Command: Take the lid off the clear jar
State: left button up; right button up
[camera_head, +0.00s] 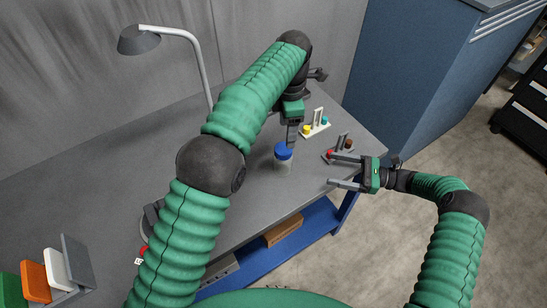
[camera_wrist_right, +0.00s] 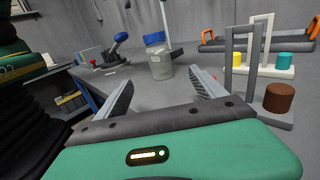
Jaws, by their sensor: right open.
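The clear jar (camera_head: 283,165) stands upright on the grey table with a blue lid (camera_head: 283,151) on it. In the right wrist view the jar (camera_wrist_right: 160,68) shows pale contents under the blue lid (camera_wrist_right: 154,38), ahead of the fingers. My right gripper (camera_head: 331,170) is open and empty, its fingers pointing left toward the jar with a gap between. My left gripper (camera_head: 291,135) points down close to the lid in the head view. Its fingers overlap in the picture, so I cannot tell its opening or whether it touches the lid.
A white stand (camera_head: 315,128) holds yellow and teal cylinders behind the jar. A grey stand (camera_head: 341,152) with red and brown pieces sits beside my right gripper. A lamp (camera_head: 140,40) stands at the back left. Coloured panels (camera_head: 60,262) stand in a rack at front left.

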aim_at(283, 160)
jog(key=a, duration=0.5)
jog(key=w+a, duration=0.1)
jog(key=a, duration=0.4)
jog(key=w+a, duration=0.1)
jog(key=a, duration=0.5)
jog(key=shift+w+a, duration=0.1)
jog(key=shift+w, duration=0.05)
jog(key=shift+w+a, duration=0.15)
jog(key=shift+a, duration=0.3)
grip_shut()
